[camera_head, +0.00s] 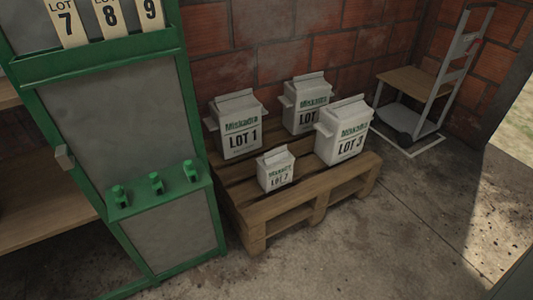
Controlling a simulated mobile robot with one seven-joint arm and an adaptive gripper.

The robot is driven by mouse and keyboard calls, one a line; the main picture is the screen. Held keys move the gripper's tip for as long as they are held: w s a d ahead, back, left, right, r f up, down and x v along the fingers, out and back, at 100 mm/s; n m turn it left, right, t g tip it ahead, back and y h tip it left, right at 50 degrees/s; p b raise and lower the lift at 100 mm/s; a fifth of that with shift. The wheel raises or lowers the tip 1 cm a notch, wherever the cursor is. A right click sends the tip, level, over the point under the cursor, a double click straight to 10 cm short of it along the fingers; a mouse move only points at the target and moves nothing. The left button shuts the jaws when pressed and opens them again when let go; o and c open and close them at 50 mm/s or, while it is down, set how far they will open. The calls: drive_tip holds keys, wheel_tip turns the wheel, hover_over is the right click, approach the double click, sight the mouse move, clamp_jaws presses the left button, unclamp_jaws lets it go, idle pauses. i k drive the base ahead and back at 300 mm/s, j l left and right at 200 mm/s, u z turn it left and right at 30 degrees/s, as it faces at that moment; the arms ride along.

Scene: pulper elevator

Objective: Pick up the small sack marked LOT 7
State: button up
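The small white sack marked LOT 7 (276,170) stands upright near the front edge of a wooden pallet (300,205). My gripper does not show in this view.
Another large sack (306,103) stands at the pallet's back, its number partly hidden. A green-framed cabinet (125,120) with lot cards and green knobs stands at left. A hand truck (430,85) stands at back right. Concrete floor is clear in front and right.

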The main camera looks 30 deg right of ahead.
sight(274, 169)
drive_tip(key=u, duration=0.4)
drive_tip(key=l+u, duration=0.4)
drive_tip(key=l, duration=0.15)
drive_tip(key=l+u, duration=0.45)
drive_tip(key=k+l+u, duration=0.1)
drive_tip(key=l, duration=0.3)
drive_tip(key=k+l, duration=0.1)
drive_tip(key=l, duration=0.3)
drive_tip(key=k+l+u, duration=0.15)
drive_tip(key=l, duration=0.25)
drive_tip(key=k+l+u, duration=0.1)
drive_tip(key=l, duration=0.3)
drive_tip(key=k+l+u, duration=0.1)
drive_tip(key=l, duration=0.3)
drive_tip(key=k+l, duration=0.4)
drive_tip(key=l, duration=0.2)
drive_tip(key=k+l, duration=0.1)
drive_tip(key=l, duration=0.3)
drive_tip(key=k+l, duration=0.15)
drive_tip(key=l, duration=0.2)
drive_tip(key=k+l, duration=0.15)
drive_tip(key=l, duration=0.25)
drive_tip(key=k+l+u, duration=0.1)
drive_tip(key=l, duration=0.25)
drive_tip(key=k+l, duration=0.15)
drive_tip(key=l, duration=0.2)
